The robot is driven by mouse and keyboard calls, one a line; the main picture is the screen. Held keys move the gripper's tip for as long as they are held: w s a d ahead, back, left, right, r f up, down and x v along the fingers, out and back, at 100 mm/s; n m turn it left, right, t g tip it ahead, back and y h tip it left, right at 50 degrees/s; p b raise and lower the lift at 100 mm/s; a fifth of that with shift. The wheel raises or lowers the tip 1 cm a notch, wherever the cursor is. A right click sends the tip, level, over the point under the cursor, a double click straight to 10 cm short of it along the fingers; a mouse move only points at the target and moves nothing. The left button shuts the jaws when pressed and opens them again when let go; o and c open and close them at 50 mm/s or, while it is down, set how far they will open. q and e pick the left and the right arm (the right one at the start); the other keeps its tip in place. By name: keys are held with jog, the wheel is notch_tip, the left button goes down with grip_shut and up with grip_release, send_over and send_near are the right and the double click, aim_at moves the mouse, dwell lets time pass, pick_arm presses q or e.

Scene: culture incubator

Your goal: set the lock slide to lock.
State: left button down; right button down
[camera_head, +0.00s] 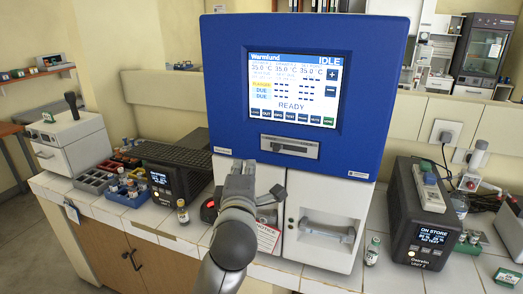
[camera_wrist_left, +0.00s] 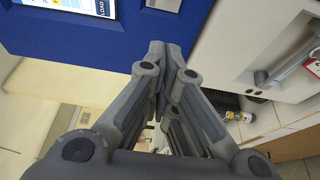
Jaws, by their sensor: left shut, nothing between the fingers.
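The lock slide (camera_head: 290,147) is a dark slot with a small knob in a grey plate on the blue incubator front, just below the screen. I cannot tell its setting; its label is too small to read. The edge of a grey plate (camera_wrist_left: 165,4) also shows at the top of the left wrist view. My left gripper (camera_head: 239,166) is shut and empty, in front of the incubator, to the left of and lower than the slide. In the left wrist view its fingertips (camera_wrist_left: 164,48) meet, apart from the plate. My right gripper is not in view.
The incubator screen (camera_head: 295,88) reads IDLE and READY. White doors with a handle (camera_head: 327,230) are below. A small bottle (camera_head: 183,212), a black display unit (camera_head: 168,183) and tube racks stand left. Another display unit (camera_head: 422,224) and a vial (camera_head: 372,251) stand right.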

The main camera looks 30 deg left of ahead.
aim_at(257, 143)
pick_arm(q)
jog(key=p+x, duration=0.2)
jog(key=x, duration=0.2)
jog(key=p+x, duration=0.3)
jog(key=x, duration=0.2)
jog(key=shift+w+a+r, duration=0.2)
jog(key=shift+w+r, duration=0.05)
jog(key=shift+w, duration=0.05)
jog(key=shift+w+d+f+p, duration=0.1)
jog(key=shift+w+d+p, duration=0.15)
jog(key=shift+d+p, duration=0.35)
jog(key=shift+w+d+p, duration=0.3)
jog(key=shift+d+p, duration=0.2)
jog(key=shift+d, duration=0.75)
jog(key=shift+d+p, duration=0.1)
jog(key=shift+p, duration=0.2)
jog(key=shift+f, duration=0.1)
jog(key=shift+w, duration=0.1)
